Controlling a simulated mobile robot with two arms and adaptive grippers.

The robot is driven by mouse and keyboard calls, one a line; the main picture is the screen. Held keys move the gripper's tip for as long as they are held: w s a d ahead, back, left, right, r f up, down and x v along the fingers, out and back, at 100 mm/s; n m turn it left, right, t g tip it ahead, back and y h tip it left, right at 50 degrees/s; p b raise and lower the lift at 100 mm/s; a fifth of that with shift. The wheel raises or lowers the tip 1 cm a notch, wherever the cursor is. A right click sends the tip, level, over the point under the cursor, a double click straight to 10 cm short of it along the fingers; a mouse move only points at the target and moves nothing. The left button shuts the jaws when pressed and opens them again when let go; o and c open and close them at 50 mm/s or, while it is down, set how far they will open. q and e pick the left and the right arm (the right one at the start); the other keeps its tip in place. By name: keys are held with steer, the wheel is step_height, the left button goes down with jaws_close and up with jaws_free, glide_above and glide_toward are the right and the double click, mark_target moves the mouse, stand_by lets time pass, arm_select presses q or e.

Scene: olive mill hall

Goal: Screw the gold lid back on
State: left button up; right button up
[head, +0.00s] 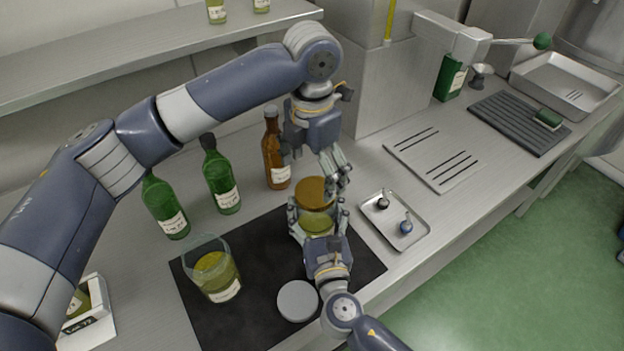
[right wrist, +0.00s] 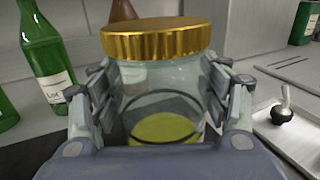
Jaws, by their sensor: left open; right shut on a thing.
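The gold lid (head: 315,190) sits on the mouth of a glass jar (head: 317,224) holding some yellow-green oil. In the right wrist view the gold lid (right wrist: 158,42) looks nearly level on the jar (right wrist: 165,100); I cannot tell whether its thread is engaged. My right gripper (head: 318,214) is shut on the jar, its fingers on both sides of the glass below the lid. My left gripper (head: 335,182) is open, pointing down close by the lid's right side in the head view; I cannot tell whether it touches.
A wider open jar of oil (head: 215,275) and a grey-white lid (head: 298,301) are on the black mat (head: 250,322). Green bottles (head: 222,182) and a brown bottle (head: 274,158) stand behind. A small metal tray (head: 394,240) with two stoppers lies to the right.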

arm_select(q)
steer(key=shift+r, duration=0.1)
steer(key=shift+c, duration=0.3)
steer(key=n, duration=0.4)
steer(key=shift+r+n, duration=0.15)
steer(key=shift+n, duration=0.25)
steer(key=n, duration=0.5)
steer(key=shift+w+r+n, duration=0.1)
steer(key=shift+r+n, duration=0.15)
steer(key=shift+n, duration=0.05)
steer(key=n, duration=0.3)
steer(key=shift+d+r+n, duration=0.1)
steer(key=shift+r+n, duration=0.05)
steer(key=shift+n, duration=0.15)
steer(key=n, duration=0.5)
steer(key=shift+r+n, duration=0.2)
steer(key=shift+n, duration=0.1)
steer(key=n, duration=0.3)
steer(key=shift+r+n, duration=0.15)
steer(key=shift+n, duration=0.25)
steer(key=n, duration=0.5)
steer(key=shift+w+d+r, duration=0.1)
steer(key=shift+r, duration=0.15)
steer(key=n, duration=0.5)
steer(key=shift+r+n, duration=0.2)
steer(key=shift+n, duration=0.2)
steer(key=n, duration=0.4)
steer(key=shift+d+r+n, duration=0.1)
steer(key=shift+r+n, duration=0.05)
steer(key=shift+n, duration=0.15)
